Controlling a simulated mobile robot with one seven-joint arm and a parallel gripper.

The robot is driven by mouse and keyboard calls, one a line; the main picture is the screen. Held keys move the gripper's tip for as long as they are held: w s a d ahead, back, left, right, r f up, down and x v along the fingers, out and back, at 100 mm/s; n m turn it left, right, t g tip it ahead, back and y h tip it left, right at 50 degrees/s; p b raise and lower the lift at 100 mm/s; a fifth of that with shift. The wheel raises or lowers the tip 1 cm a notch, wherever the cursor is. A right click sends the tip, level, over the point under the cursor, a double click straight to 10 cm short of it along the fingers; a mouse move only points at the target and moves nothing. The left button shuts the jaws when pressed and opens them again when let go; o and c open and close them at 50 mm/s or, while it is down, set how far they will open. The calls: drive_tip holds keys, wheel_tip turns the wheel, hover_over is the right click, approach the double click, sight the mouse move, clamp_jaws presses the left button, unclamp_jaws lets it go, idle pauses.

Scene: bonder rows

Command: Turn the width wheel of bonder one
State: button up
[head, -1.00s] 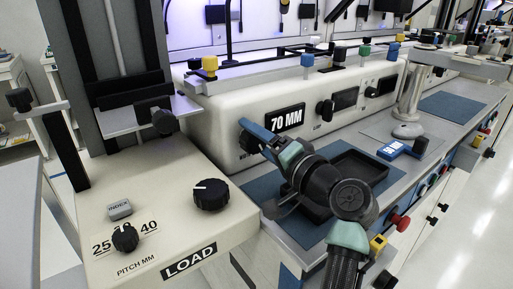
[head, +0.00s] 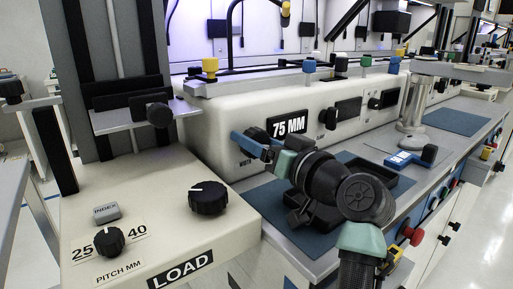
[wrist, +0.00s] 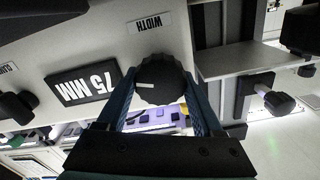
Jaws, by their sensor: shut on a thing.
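The width wheel (wrist: 158,88) is a dark ribbed knob with a white pointer line, under a WIDTH label (wrist: 150,22) in the upside-down wrist view. The blue fingers of my gripper (wrist: 160,80) are shut on it, one on each side. In the head view my gripper (head: 248,143) reaches the front of the white bonder (head: 225,120), and the wheel is mostly hidden behind the fingers. The display (head: 289,126) beside it reads 75 MM, and the same display (wrist: 82,86) shows in the wrist view.
A black tray (head: 385,178) lies under my arm. A blue-and-white tool (head: 405,159) lies to its right.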

drive_tip(key=shift+f+n, duration=0.1)
drive_tip(key=shift+n, duration=0.3)
drive_tip(key=o, duration=1.1)
drive_tip(key=shift+s, duration=0.1)
drive_tip(key=p+v, duration=0.2)
drive_tip(key=v, duration=1.1)
